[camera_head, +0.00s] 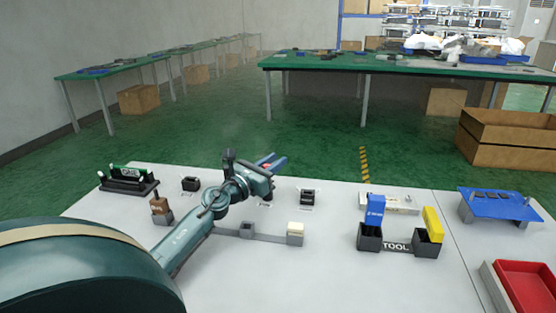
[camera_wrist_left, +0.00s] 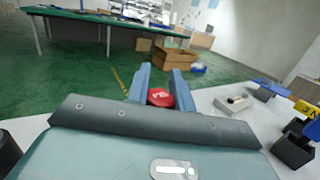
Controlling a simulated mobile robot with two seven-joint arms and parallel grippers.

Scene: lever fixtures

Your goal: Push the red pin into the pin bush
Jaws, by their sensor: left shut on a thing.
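My left gripper (camera_head: 272,162) reaches over the far part of the white table, its two blue fingers pointing away. In the left wrist view, its fingers (camera_wrist_left: 160,92) are shut on the red pin (camera_wrist_left: 160,97), whose round red head with a pale mark shows between them. The pin is not clear in the head view. I cannot tell for sure which fixture is the pin bush. Small black blocks stand left (camera_head: 190,184) and right (camera_head: 307,197) of the gripper. My right gripper is not in view.
A grey bar with a grey block (camera_head: 247,230) and a cream block (camera_head: 295,229) lies nearer. At right are the black tool holder (camera_head: 397,247), a blue stand (camera_head: 498,205) and a red tray (camera_head: 526,287). A black rack (camera_head: 128,181) stands at left. The front middle is clear.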

